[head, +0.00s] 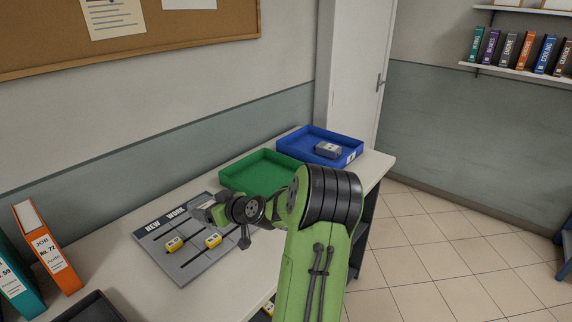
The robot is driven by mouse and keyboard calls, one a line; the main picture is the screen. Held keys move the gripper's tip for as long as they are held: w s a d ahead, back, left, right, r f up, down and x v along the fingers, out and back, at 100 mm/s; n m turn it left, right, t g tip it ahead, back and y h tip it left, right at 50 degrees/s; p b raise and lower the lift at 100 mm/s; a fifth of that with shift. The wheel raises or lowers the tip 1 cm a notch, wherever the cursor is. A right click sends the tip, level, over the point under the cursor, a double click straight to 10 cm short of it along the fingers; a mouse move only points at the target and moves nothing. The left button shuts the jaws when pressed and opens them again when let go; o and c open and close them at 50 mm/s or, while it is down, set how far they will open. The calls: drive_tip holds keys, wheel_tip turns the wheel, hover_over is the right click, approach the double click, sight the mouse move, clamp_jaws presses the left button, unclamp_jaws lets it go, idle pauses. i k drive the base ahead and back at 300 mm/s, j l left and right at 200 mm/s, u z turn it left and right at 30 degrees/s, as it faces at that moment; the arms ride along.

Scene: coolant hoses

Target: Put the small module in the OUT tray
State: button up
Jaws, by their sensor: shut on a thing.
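My gripper (204,207) is low over the upper right part of the grey NEW WORK board (186,276), at the end of my green arm. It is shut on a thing. A greyish shape shows at its end, but I cannot tell held thing from gripper parts. Two small yellow modules (174,243) with grey tops lie on the board, the other one (213,240) just below my gripper. The blue tray (346,139) at the back right holds a larger grey module (328,150). A white label is on its front, too small to read. No OUT lettering is legible.
An empty green tray (262,166) stands between the board and the blue tray. An orange binder (48,249) and a teal binder (17,278) stand at the left, beside a dark tray (88,309). My arm hides part of the bench.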

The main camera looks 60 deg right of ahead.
sight(266, 192)
drive_tip(key=k+l, duration=0.1)
drive_tip(key=l, duration=0.4)
drive_tip(key=l+u, duration=0.1)
drive_tip(key=l, duration=0.4)
drive_tip(key=k+l, duration=0.15)
drive_tip(key=l, duration=0.35)
